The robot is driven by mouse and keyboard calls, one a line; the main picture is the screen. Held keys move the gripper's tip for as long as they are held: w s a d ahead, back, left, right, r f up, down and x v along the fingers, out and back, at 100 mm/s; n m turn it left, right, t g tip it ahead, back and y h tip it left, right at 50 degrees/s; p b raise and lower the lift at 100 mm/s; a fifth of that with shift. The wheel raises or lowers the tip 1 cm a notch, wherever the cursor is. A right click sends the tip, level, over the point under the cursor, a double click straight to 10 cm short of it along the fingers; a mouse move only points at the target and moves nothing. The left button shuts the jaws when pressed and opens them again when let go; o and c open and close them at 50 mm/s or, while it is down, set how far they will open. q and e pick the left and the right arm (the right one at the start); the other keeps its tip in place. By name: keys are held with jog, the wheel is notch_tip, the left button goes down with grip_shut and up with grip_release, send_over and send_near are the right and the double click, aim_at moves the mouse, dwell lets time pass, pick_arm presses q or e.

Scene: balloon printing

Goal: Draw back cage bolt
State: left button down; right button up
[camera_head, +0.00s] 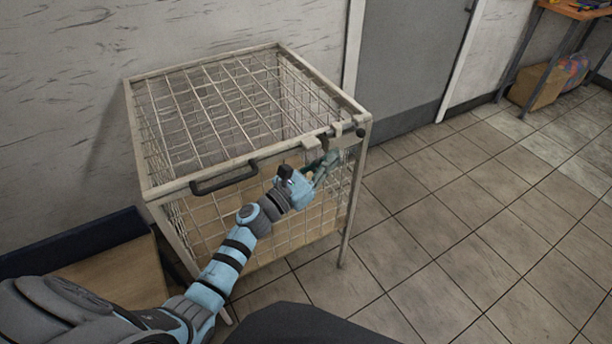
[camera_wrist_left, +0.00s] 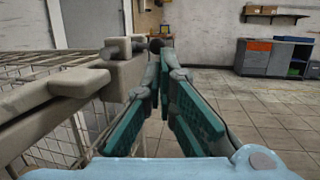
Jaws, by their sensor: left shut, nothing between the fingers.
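A wire cage (camera_head: 215,170) with a beige frame stands on legs by the wall, its lid down. The bolt (camera_head: 340,137) sits at the cage's front right top corner. It has a small dark knob (camera_head: 361,132) at its right end. In the left wrist view the bolt block (camera_wrist_left: 118,72) is left of the fingers, and the dark knob (camera_wrist_left: 156,45) shows just past the fingertips. My left gripper (camera_head: 328,160) is shut and empty, close beside the bolt; its teal fingers (camera_wrist_left: 160,75) converge near the knob. I cannot tell whether they touch it. My right gripper is out of view.
A dark handle (camera_head: 225,178) is on the lid's front edge. A dark blue-rimmed box (camera_head: 75,240) stands at the lower left. A grey door (camera_head: 410,60) and a workbench (camera_head: 580,10) are behind. Tiled floor to the right is clear.

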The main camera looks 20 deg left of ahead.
pick_arm(q)
jog(key=b+v, duration=0.1)
jog(key=v, duration=0.5)
jog(key=shift+s, duration=0.3)
jog(key=shift+f, duration=0.15)
